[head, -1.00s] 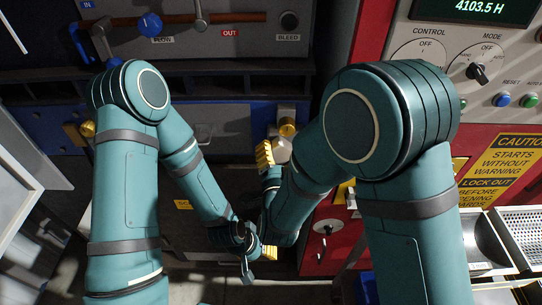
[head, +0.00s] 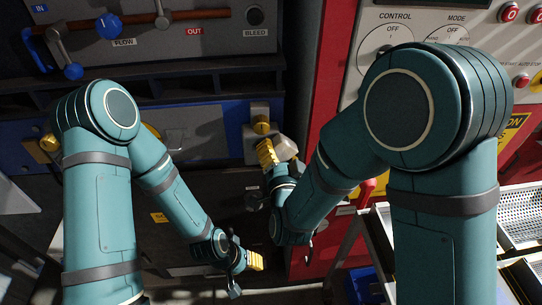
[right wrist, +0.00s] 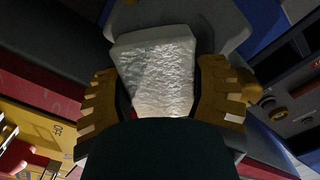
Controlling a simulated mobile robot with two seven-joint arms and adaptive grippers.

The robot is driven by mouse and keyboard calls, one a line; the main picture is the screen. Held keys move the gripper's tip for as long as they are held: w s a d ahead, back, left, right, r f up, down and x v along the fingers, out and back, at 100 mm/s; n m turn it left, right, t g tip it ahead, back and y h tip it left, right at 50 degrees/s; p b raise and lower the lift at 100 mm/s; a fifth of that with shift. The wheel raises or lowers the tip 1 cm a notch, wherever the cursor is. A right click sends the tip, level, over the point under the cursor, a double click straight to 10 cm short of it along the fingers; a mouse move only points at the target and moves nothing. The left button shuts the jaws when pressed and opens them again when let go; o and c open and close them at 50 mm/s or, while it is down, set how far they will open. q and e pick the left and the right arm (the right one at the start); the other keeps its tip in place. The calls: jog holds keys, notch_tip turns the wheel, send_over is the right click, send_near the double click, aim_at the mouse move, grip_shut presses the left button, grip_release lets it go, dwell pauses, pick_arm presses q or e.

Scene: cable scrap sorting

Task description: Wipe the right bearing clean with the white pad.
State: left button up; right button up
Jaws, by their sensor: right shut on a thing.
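The right bearing, a brass round piece (head: 262,126), sits on a grey block (head: 258,111) at the right end of the blue panel. My right gripper (head: 276,152) is shut on the white pad (head: 287,147), just below and right of the bearing. In the right wrist view the pad (right wrist: 155,70) fills the space between the yellow fingers (right wrist: 160,98). Whether the pad touches the block or bearing I cannot tell. My left gripper (head: 247,262) hangs low in the middle, away from the bearing; its opening is unclear. Any dirt on the bearing is too small to tell.
Another brass bearing (head: 49,143) is at the panel's left end, partly behind my left arm. The blue panel (head: 205,125) lies under a dark ledge. A red cabinet (head: 333,95) stands close on the right, with metal trays (head: 520,203) beyond.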

aim_at(246, 149)
jog(key=shift+b, duration=0.5)
jog(key=shift+s+a+b, duration=0.25)
jog(key=shift+a+b, duration=0.25)
jog(key=shift+a, duration=0.75)
jog(key=shift+s+a+b, duration=0.25)
jog(key=shift+a+b, duration=0.3)
jog(key=shift+a, duration=0.65)
jog(key=shift+s+a+b, duration=0.25)
jog(key=shift+a+b, duration=0.25)
jog(key=shift+a, duration=0.75)
jog(key=shift+s+d+b, duration=0.2)
jog(key=shift+s+b, duration=0.1)
jog(key=shift+s, duration=0.5)
jog(key=shift+s+d+b, duration=0.15)
jog(key=shift+s+b, duration=0.1)
jog(key=shift+s, duration=0.55)
jog(key=s, duration=0.2)
jog(key=shift+s+d, duration=0.3)
jog(key=shift+s, duration=0.05)
jog(key=shift+s+d, duration=0.15)
jog(key=shift+s, duration=0.6)
jog(key=shift+s+d, duration=0.15)
jog(key=shift+s, duration=0.6)
